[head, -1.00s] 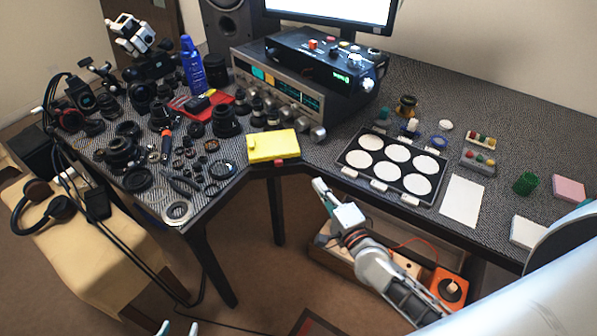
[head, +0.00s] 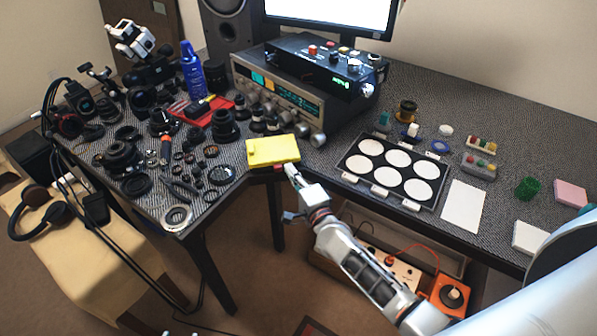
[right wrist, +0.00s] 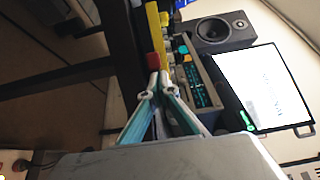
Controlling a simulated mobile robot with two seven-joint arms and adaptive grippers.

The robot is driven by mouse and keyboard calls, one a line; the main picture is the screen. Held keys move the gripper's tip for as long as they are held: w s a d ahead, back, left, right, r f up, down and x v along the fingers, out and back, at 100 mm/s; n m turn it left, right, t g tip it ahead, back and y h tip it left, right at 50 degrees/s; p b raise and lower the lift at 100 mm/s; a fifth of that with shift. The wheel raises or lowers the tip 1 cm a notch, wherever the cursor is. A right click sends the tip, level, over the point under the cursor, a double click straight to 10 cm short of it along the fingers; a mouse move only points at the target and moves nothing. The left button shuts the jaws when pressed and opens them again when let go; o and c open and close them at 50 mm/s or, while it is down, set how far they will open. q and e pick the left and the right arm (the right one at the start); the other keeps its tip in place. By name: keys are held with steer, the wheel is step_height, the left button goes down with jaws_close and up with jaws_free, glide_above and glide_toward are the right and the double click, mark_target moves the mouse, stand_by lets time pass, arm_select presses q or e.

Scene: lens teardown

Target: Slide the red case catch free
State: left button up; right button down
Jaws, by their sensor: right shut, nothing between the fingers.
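The yellow case (head: 272,150) lies at the table's front edge in the head view. Its red catch (head: 278,168) shows as a small spot at the case's front side, partly hidden by my right gripper. My right gripper (head: 289,169) is shut and empty, its tips close to the catch. In the right wrist view the red catch (right wrist: 154,62) is just beyond the closed fingertips (right wrist: 158,84), with the yellow case (right wrist: 154,28) behind it. I cannot tell if the tips touch the catch.
Lens parts crowd the table left of the case. The silver receiver (head: 280,100) stands behind it. A tray of white discs (head: 352,180) lies to the right. Below the table edge is an open box with an orange unit (head: 450,296). Floor space is free before the case.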

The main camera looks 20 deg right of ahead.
mark_target(278, 169)
steer(key=shift+a, duration=0.1)
arm_select(q)
steer(key=shift+w+r, duration=0.1)
steer(key=shift+r, duration=0.15)
arm_select(e)
steer(key=shift+w+a, duration=0.15)
steer(key=shift+a, duration=1.3)
